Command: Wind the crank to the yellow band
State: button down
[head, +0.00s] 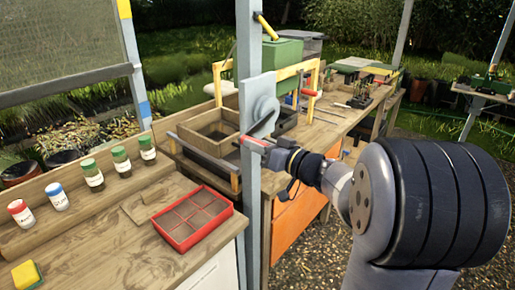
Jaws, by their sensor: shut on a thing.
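The crank (262,108) is a grey hub and arm on a plate fixed to the pale grey-blue post in the middle of the head view. Its red handle (251,143) sticks out low, at the left of my gripper (264,149). My gripper is shut on the red handle, and its fingers are small and partly hidden. At the upper left, a mesh screen (60,40) hangs with a dark bottom bar (65,86). The post beside it carries a yellow band (124,9) at the top and a blue band (145,109) lower down. The bar's right end lies between the two bands.
The near bench holds a red sectioned tray (193,245), several small labelled bottles (92,176) and a yellow-green sponge (26,275). A wooden box (207,131) and an orange-fronted bench (295,225) stand behind the crank post. My arm fills the right.

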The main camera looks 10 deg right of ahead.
jog(key=w+d+f+n+b, duration=0.7)
jog(key=n+b, duration=0.7)
jog(key=b, duration=2.5)
jog(key=shift+d+f+b, duration=0.3)
jog(key=shift+d+f, duration=1.1)
jog(key=shift+f, duration=0.25)
jog(key=shift+r, duration=0.1)
jog(key=c, duration=1.5)
grip_release()
jog(key=shift+d, duration=0.1)
jog(key=o, duration=0.3)
jog(key=shift+s, duration=0.1)
